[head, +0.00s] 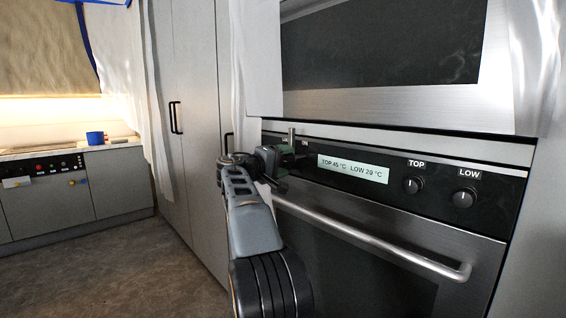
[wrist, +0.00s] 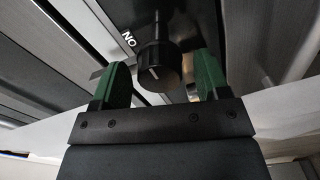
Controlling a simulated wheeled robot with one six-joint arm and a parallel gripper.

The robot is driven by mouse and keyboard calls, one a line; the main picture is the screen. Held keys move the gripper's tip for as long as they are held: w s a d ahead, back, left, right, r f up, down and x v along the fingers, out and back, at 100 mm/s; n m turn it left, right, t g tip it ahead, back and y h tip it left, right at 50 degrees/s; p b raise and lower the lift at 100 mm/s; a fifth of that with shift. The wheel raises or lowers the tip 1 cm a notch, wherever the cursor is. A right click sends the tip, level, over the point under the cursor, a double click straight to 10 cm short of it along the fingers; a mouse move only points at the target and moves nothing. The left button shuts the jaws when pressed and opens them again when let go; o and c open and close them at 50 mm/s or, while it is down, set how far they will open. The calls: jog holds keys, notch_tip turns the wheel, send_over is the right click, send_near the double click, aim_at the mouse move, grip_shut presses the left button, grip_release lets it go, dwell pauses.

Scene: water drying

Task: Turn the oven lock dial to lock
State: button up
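The oven's black control panel (head: 333,164) runs across the middle right of the head view. My gripper (head: 287,157) is at its left end, with green fingers close to the panel. The fingers are open, with a visible gap on each side of the dial. White lettering (wrist: 128,38) beside it shows upside down and seems to read "ON". In the head view my gripper hides the dial; I cannot read a lock label.
A display (head: 352,168) reads TOP 45 °C, LOW 29 °C. The TOP knob (head: 413,185) and LOW knob (head: 464,198) are to the right. The oven's handle bar (head: 370,238) runs below the panel. Tall cabinets (head: 190,130) stand left; the floor (head: 110,265) there is clear.

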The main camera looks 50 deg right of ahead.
jog(key=w+a, duration=0.1)
jog(key=a, duration=1.2)
jog(key=shift+a, duration=0.4)
